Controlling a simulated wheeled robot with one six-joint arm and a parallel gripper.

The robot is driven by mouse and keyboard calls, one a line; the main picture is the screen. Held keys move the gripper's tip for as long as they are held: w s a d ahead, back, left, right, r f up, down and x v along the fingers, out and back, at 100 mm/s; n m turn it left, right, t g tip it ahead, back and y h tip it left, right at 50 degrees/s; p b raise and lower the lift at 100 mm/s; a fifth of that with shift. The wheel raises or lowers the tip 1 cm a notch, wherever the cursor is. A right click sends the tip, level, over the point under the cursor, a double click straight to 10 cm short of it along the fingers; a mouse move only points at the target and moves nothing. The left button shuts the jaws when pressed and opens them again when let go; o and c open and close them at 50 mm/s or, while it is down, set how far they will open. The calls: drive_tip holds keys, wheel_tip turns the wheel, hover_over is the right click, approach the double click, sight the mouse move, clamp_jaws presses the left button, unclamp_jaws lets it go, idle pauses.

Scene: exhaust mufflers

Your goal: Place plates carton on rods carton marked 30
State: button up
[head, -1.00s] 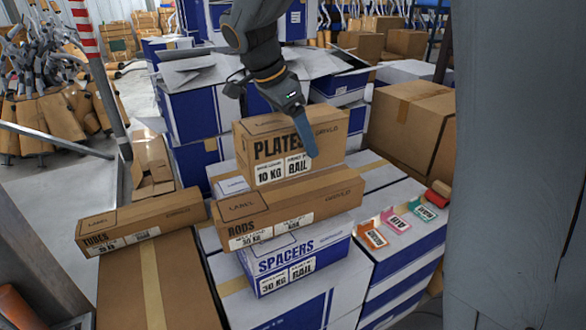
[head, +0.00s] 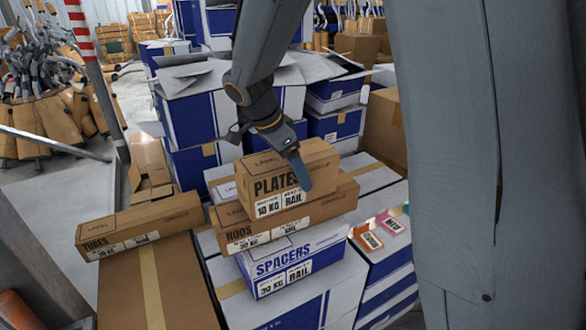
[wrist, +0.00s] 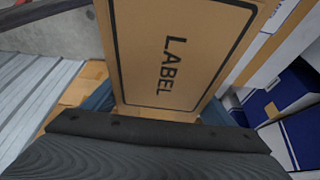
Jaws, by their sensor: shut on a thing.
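The plates carton (head: 262,187) is a brown box marked PLATES, 10 KG and RAIL. My gripper (wrist: 158,103) is shut on it, with one blue finger (head: 301,172) showing against its front face in the head view. In the wrist view the carton's LABEL face (wrist: 172,55) lies between the two fingers. The rods carton (head: 235,239) is a long brown box marked RODS and 30 KG, partly covered by the plates carton. The plates carton sits upright directly over it, roughly lined up; I cannot tell whether they touch.
A blue and white spacers box (head: 292,268) is under the rods carton. A tubes carton (head: 140,225) lies on a large brown box at left. Orange (head: 369,241) and pink (head: 392,225) cards lie at right. Blue and white boxes (head: 200,105) stand behind.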

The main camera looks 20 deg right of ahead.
drive_tip(key=o, duration=1.8)
drive_tip(key=shift+f, duration=0.1)
drive_tip(key=shift+o, duration=0.2)
drive_tip(key=b+v, duration=0.2)
drive_tip(key=v, duration=1)
drive_tip(key=shift+s, duration=0.1)
